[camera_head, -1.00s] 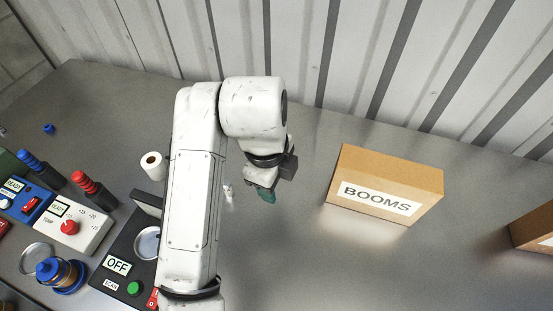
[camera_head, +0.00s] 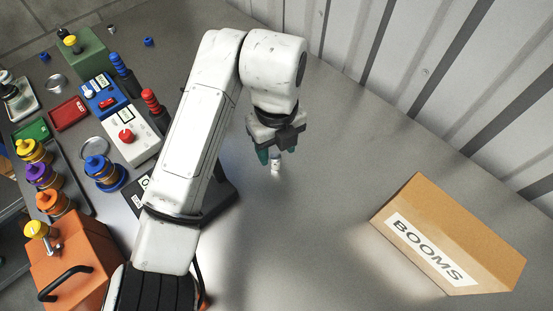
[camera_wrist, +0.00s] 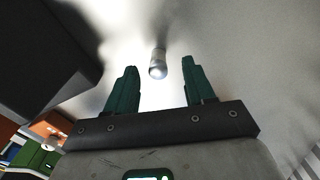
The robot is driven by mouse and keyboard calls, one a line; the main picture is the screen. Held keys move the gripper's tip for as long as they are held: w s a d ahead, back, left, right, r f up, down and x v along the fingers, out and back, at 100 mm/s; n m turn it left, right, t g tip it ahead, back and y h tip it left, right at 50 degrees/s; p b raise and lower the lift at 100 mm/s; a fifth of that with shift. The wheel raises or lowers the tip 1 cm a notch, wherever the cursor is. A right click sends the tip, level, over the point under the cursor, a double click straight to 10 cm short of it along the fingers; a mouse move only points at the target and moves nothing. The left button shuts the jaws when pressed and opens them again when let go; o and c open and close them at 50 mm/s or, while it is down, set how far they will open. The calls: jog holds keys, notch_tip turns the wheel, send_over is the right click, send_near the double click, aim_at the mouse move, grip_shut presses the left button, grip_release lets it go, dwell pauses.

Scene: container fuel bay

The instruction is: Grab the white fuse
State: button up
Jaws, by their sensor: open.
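The white fuse (camera_head: 275,166) is a small white cylinder on the grey table, just beyond the fingertips in the head view. In the wrist view the fuse (camera_wrist: 158,64) stands out ahead of my fingers, roughly midway between them. My gripper (camera_head: 269,155) is open, with two green fingers pointing down toward the table. In the wrist view the open gripper (camera_wrist: 158,76) shows one finger on each side and nothing held between them. I cannot tell exactly how high the fingertips are above the table.
A cardboard BOOMS box (camera_head: 452,238) stands at the right. A black scanner unit (camera_head: 220,200) sits left of the fuse, partly behind my arm. Panels with red and blue knobs, an orange case (camera_head: 75,262) and coloured spools crowd the left. The table around the fuse is mostly clear.

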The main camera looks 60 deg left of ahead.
aim_at(276, 156)
jog(key=shift+s+d+f+p, duration=0.1)
jog(key=shift+f+p, duration=0.35)
jog(key=shift+f, duration=1.8)
grip_shut()
